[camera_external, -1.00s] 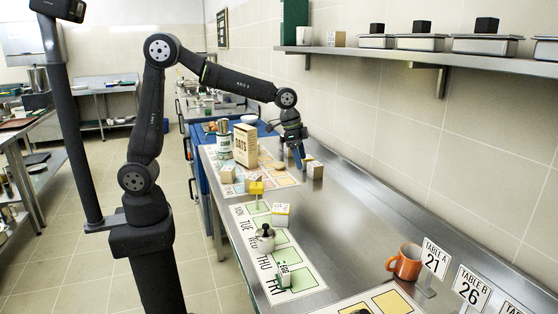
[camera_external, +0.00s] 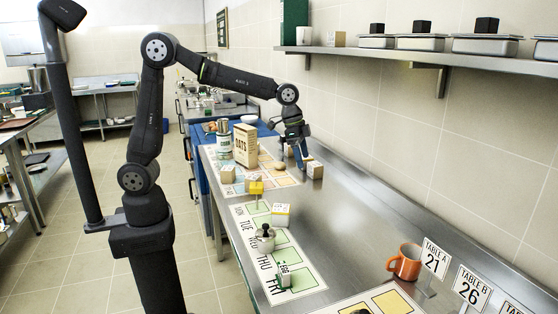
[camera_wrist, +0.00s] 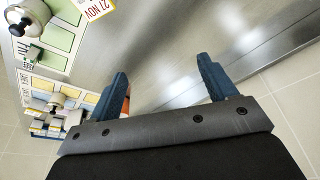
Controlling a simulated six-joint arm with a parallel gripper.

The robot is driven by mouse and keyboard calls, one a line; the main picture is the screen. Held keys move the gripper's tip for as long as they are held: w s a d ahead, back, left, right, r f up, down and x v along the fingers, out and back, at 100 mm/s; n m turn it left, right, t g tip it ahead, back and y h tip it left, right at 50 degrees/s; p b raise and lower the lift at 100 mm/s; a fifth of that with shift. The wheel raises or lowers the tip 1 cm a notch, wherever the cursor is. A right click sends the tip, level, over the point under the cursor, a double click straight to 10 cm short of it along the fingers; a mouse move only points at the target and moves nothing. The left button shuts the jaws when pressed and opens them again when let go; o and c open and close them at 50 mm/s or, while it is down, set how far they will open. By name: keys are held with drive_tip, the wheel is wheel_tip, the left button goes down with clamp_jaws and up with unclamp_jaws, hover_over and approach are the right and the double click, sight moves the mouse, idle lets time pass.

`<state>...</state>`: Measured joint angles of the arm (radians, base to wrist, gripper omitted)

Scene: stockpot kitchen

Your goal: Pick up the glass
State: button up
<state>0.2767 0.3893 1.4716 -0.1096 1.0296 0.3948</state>
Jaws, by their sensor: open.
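I cannot make out a glass in either view. My gripper (camera_external: 299,158) is open and points down over the far part of the steel counter, beside small wooden-looking boxes. In the wrist view my gripper (camera_wrist: 167,84) has its two blue fingers wide apart, with bare steel and nothing held between them. An orange mug (camera_external: 405,263) stands at the near right of the counter. A sliver of orange (camera_wrist: 127,101) shows behind the left finger in the wrist view.
An oats box (camera_external: 245,146) and a can (camera_external: 224,146) stand left of my gripper. A small pot (camera_external: 265,238) sits on the weekday mat (camera_external: 305,272). Table signs (camera_external: 434,258) stand at right. The counter's middle (camera_external: 350,220) is clear; a wall shelf (camera_external: 400,56) runs above.

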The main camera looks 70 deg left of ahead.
drive_tip(key=w+a+r+n+t+y, duration=0.1)
drive_tip(key=a+r+n+t+y, duration=0.15)
drive_tip(key=a, duration=0.75)
drive_tip(key=a+r+n+t+y, duration=0.1)
drive_tip(key=a+n, duration=0.2)
drive_tip(key=a, duration=0.6)
drive_tip(key=r+n+t+y, duration=0.2)
drive_tip(key=n+t+y, duration=0.2)
drive_tip(key=n+y, duration=0.15)
hover_over(224, 153)
drive_tip(key=w, duration=0.5)
drive_tip(key=s+f+n+t, duration=0.2)
drive_tip(key=s+f+n, duration=0.1)
drive_tip(key=s, duration=0.8)
wheel_tip(224, 153, down, 14)
drive_tip(key=shift+g, duration=0.25)
drive_tip(key=shift+r+x, duration=0.2)
drive_tip(key=shift+x, duration=3.85)
drive_tip(key=shift+w+d, duration=0.15)
drive_tip(key=c, duration=1.1)
